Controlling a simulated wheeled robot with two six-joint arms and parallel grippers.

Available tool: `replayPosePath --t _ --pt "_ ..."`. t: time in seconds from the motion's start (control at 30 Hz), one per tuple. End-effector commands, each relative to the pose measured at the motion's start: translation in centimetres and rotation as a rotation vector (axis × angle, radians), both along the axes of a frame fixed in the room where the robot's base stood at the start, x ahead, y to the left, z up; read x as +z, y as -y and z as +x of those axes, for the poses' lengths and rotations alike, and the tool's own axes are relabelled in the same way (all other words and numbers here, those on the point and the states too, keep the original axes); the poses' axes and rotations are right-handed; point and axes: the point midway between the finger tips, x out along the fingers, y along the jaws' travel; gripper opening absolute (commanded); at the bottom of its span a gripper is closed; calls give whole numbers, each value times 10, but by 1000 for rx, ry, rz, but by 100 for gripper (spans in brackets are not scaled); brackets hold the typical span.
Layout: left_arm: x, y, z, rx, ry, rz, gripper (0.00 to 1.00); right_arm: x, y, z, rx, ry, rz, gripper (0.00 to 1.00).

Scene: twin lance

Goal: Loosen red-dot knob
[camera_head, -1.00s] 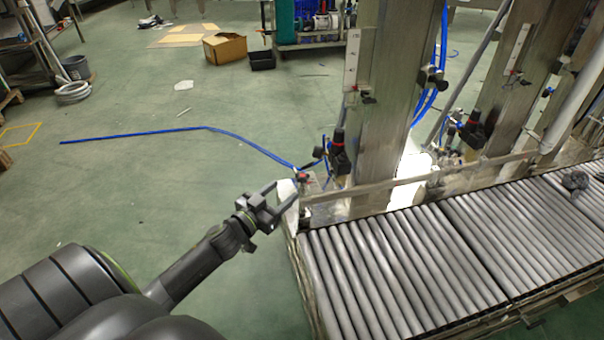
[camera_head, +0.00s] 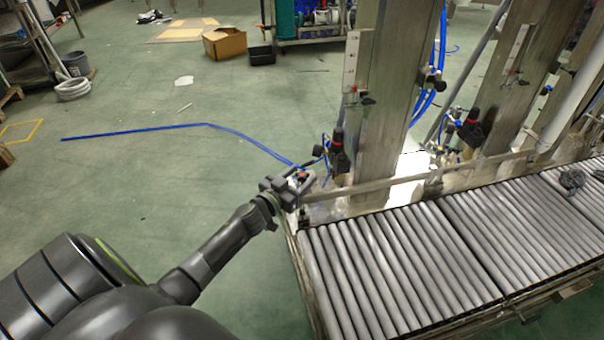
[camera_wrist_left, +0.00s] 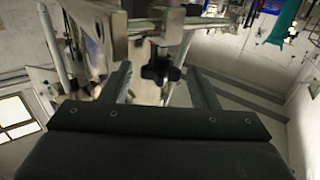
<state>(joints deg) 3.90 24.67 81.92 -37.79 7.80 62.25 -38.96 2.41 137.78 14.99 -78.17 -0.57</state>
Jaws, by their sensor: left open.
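The red-dot knob (camera_head: 302,174) shows as a small red spot at the near left corner of the conveyor frame, partly hidden by my left gripper. In the left wrist view a black lobed knob (camera_wrist_left: 160,66) sits on a metal bracket, between and ahead of the two fingers. I cannot tell whether a finger touches the knob. My right gripper is not in view.
The roller conveyor (camera_head: 375,270) lies to the right of my left gripper. Metal columns (camera_head: 385,90) and a black valve with a red top (camera_head: 338,150) stand just behind. A blue hose (camera_head: 205,125) lies on the floor.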

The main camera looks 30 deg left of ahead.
Motion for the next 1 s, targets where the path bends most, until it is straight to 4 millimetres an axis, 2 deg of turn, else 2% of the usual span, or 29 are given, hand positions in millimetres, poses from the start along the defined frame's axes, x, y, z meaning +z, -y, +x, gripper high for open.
replayPosePath --t 0.17,0.47,0.8,1.0 --pt "0 1 12 0 0 -1 55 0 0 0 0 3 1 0" --pt "0 1 13 0 -1 -1 55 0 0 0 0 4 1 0" --pt "0 1 13 0 -1 0 10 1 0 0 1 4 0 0" --pt "0 1 13 2 0 0 10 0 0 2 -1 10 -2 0"
